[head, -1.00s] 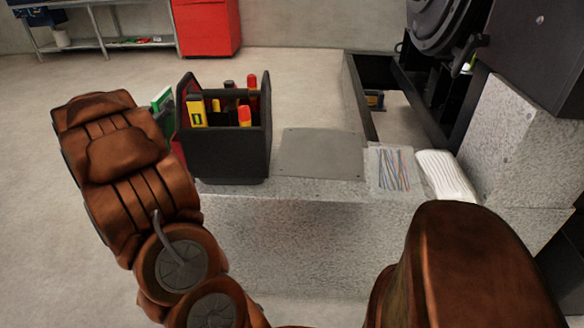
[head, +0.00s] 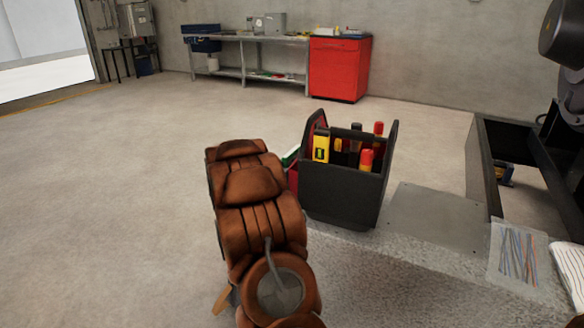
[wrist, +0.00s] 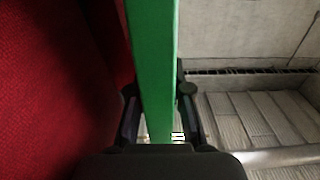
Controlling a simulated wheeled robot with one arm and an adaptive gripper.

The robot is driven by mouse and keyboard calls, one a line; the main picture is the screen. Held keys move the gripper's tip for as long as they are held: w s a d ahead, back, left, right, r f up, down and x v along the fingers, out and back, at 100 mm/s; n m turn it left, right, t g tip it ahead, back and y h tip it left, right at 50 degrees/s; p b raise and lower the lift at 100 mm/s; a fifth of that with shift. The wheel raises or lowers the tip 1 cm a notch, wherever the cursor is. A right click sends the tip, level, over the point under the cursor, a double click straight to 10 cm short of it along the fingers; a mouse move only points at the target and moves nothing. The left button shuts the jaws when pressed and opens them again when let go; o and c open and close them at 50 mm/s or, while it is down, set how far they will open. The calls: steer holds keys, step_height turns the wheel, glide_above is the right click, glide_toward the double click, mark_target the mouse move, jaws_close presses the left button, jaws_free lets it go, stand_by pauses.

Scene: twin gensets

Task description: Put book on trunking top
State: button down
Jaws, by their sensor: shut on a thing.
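A green book (wrist: 155,70) stands edge-on between the two fingers of my gripper (wrist: 158,112) in the wrist view. The gripper is shut on it. In the head view only a small green and white corner of the book (head: 290,156) shows, left of the tool tote; my brown arm hides the rest and the gripper. The speckled grey trunking top (head: 372,262) runs along the lower right of the head view. The book is beside its left end; I cannot tell whether they touch.
A dark tool tote (head: 345,195) with red inner sides stands on the trunking's left end. Right of it lie a flat grey plate (head: 437,217), a bag of coloured strips (head: 517,257) and a white ribbed item (head: 570,268). A red cabinet (head: 340,68) and workbench (head: 255,75) stand far behind.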

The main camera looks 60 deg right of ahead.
steer(key=shift+f, duration=0.4)
steer(key=c, duration=1.4)
jaws_free()
steer(key=shift+o, duration=0.2)
steer(key=s+a+p, duration=0.1)
steer(key=a, duration=1.1)
steer(key=shift+s+p, duration=0.2)
steer(key=shift+p, duration=0.2)
